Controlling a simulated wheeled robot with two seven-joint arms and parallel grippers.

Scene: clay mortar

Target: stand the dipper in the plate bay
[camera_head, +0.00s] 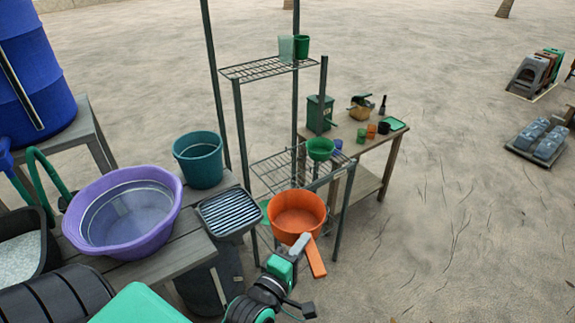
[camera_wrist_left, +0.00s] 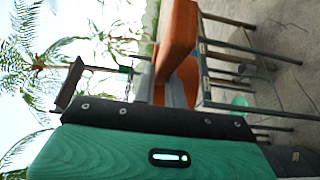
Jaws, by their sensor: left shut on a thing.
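The dipper (camera_head: 297,214) is orange, with a round open bowl and a flat straight handle. My left gripper (camera_head: 302,244) is shut on its handle and holds it in front of the wire shelf. The bowl is up, with its opening showing. In the left wrist view the orange dipper (camera_wrist_left: 178,38) fills the upper middle, beyond my left gripper (camera_wrist_left: 172,90). The wire shelf's middle rack (camera_head: 275,171) is behind the bowl and partly hidden by it. I cannot make out clearly which part is the plate bay. My right gripper is not in view.
A green bowl (camera_head: 320,149) is on the middle rack, right of its centre. Two cups (camera_head: 301,46) stand on the top rack. A striped tray (camera_head: 229,212), a teal bucket (camera_head: 198,160) and a purple basin (camera_head: 100,233) are left of the dipper. A wooden table (camera_head: 372,150) stands behind.

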